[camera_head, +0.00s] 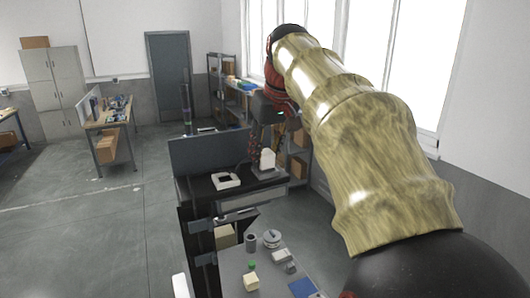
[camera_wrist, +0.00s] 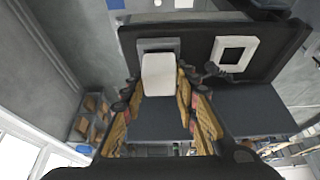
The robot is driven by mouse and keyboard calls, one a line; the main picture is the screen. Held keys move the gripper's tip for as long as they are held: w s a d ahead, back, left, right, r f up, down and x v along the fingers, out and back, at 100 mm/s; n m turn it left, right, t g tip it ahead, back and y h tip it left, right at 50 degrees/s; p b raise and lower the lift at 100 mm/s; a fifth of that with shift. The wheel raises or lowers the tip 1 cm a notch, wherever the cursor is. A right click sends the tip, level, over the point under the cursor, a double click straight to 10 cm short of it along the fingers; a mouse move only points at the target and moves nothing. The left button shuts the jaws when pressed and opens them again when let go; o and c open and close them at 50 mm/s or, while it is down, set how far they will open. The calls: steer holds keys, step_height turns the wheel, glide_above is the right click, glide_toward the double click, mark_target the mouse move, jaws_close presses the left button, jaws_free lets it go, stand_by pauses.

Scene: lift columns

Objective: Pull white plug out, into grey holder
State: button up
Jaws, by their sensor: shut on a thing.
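The white plug (camera_head: 267,159) is an upright, rounded white block on the right of the dark bench top. In the wrist view the plug (camera_wrist: 158,75) is between the fingers of my gripper (camera_wrist: 157,90), which is shut on it. A grey holder (camera_wrist: 158,43) shows just past the plug in the wrist view, and its grey edge (camera_head: 266,174) shows under the plug in the head view. I cannot tell whether the plug is seated in it or just above. A white square frame (camera_head: 227,181) with an empty dark opening lies to the left; it also shows in the wrist view (camera_wrist: 233,54).
A dark upright panel (camera_head: 208,149) stands behind the bench top (camera_head: 200,190). A lower grey table (camera_head: 232,285) in front carries a yellowish block, a cylinder and other small parts. Shelves with boxes stand behind. My arm covers much of the right side.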

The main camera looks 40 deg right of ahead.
steer(key=shift+f, duration=0.15)
steer(key=o, duration=1.1)
steer(key=o, duration=0.4)
steer(key=shift+o, duration=1.1)
steer(key=shift+r+p, duration=3.1)
steer(key=shift+r, duration=0.45)
steer(key=shift+a, duration=0.1)
